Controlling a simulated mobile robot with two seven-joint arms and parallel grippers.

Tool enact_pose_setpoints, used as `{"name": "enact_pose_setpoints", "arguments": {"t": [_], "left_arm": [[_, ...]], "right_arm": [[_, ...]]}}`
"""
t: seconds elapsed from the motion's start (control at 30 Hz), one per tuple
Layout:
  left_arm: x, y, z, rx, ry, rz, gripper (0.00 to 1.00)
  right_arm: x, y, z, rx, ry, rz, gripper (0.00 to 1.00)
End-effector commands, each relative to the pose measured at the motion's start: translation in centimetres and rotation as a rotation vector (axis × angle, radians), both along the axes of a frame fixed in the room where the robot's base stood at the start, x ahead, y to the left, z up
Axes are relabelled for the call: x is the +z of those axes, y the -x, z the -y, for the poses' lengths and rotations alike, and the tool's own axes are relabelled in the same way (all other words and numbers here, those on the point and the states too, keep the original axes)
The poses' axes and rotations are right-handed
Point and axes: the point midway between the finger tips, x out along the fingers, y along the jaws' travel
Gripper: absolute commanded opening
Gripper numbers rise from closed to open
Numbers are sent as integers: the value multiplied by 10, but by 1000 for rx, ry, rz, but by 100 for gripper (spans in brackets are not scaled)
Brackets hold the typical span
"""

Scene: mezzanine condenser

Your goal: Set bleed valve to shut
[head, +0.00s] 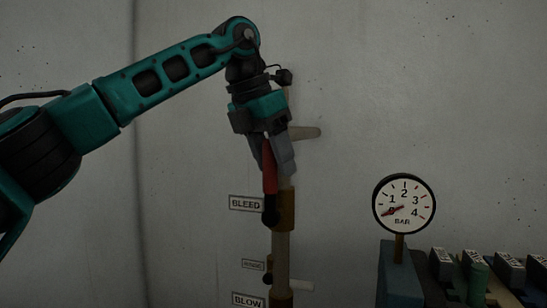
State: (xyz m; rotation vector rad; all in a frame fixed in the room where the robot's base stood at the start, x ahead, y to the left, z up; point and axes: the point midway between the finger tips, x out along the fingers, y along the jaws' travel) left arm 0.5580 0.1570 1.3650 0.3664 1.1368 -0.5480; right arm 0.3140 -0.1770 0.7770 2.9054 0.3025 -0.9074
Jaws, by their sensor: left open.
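The bleed valve has a red lever (270,174) that stands upright from a dark pivot beside a brass-coloured body (287,209) on a vertical pipe (281,248). The BLEED label (246,203) is on the wall just left of it. My left gripper (276,162) points down from above, open, with its fingers at the upper part of the red lever. The lever's top is partly hidden by the fingers, and I cannot tell whether they touch it. My right gripper is not in view.
A second fitting (282,299) sits lower on the pipe near the BLOW label (249,299), with a smaller label between. A round BAR gauge (404,203), needle near 0, stands on a blue block (399,275) at right. Several labelled blocks stand farther right. The wall between is clear.

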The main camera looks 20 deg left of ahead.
Motion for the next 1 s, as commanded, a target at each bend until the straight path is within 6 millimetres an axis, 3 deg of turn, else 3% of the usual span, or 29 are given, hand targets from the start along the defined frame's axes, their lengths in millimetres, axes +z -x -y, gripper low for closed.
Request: {"name": "enact_pose_setpoints", "arguments": {"t": [0.23,0.77,1.0], "left_arm": [[-1,0,0,0,0,0,52],[0,0,0,0,0,0,1],[0,0,0,0,1,1,0]], "right_arm": [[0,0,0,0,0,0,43],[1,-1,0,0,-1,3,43],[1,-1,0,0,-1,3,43]]}}
